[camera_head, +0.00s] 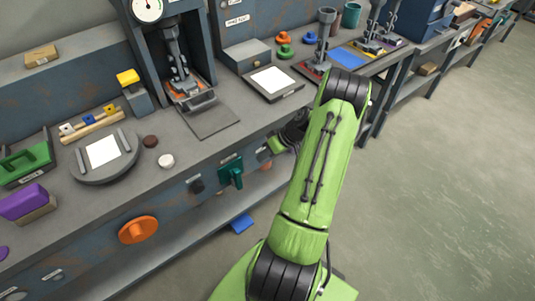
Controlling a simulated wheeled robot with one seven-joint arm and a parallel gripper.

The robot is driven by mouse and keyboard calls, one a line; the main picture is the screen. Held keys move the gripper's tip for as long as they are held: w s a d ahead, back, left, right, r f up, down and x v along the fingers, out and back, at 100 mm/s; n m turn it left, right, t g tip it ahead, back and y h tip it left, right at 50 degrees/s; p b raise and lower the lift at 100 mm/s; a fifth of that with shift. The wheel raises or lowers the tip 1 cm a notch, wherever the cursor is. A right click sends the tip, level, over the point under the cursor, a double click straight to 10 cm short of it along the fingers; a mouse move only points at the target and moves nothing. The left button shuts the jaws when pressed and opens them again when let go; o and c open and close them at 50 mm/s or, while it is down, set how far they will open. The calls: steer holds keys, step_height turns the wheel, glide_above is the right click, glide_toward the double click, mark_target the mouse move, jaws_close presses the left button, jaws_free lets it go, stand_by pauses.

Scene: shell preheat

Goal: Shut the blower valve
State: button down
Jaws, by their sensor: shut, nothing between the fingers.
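I cannot read which control is labelled as the blower valve. A teal lever handle (231,175) sticks out of the bench's front panel under a small label. A round orange knob (138,229) sits on the panel further left, and a small dark knob (196,185) lies between them. A second small orange part (265,155) shows just right of the teal handle, close to my gripper. My gripper (277,147) is at the panel's right part, to the right of the teal handle and apart from it. It is shut and empty; its fingertips are mostly hidden by my arm.
On the bench stand a press with a gauge (148,10), a round plate (105,155), a green tray (27,162), a purple block (27,202) and a tablet-like pad (271,82). A blue object (241,224) lies low under the panel. The floor at right is clear.

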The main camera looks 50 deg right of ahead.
mark_target(236, 176)
steer(key=w+a+f+b, duration=0.1)
steer(key=w+a+f, duration=0.2)
steer(key=a, duration=0.2)
steer(key=shift+a+f, duration=0.15)
steer(key=shift+w, duration=0.1)
